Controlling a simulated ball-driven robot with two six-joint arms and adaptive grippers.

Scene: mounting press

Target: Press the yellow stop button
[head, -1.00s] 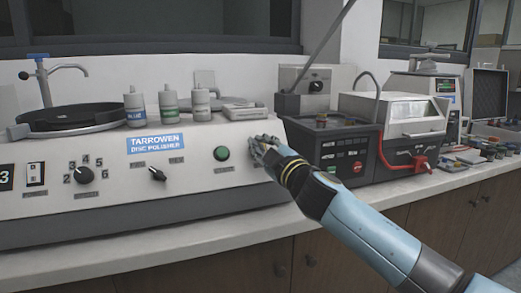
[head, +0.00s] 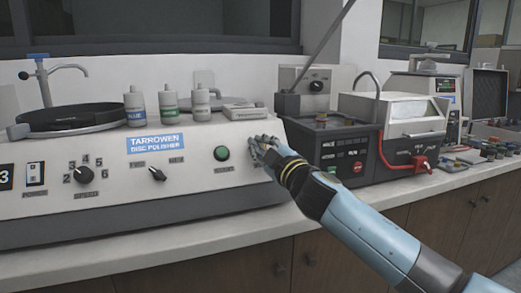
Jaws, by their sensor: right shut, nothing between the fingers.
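The yellow stop button does not show; my right gripper and wrist cover the right end of the disc polisher's sloped front panel. The disc polisher (head: 105,208) is a long white machine on the counter at the left, with a blue name plate. My right gripper (head: 256,145) is shut and empty, with its fingertips at that panel, just right of the green button (head: 221,153). I cannot tell whether the fingertips touch the panel. My left gripper is not in view.
A dark mounting press (head: 325,150) with a small red button stands right of the polisher. Several bottles (head: 168,104) stand on the polisher's top. A red handle (head: 418,164) sticks out farther right. The counter's front strip (head: 200,243) is clear.

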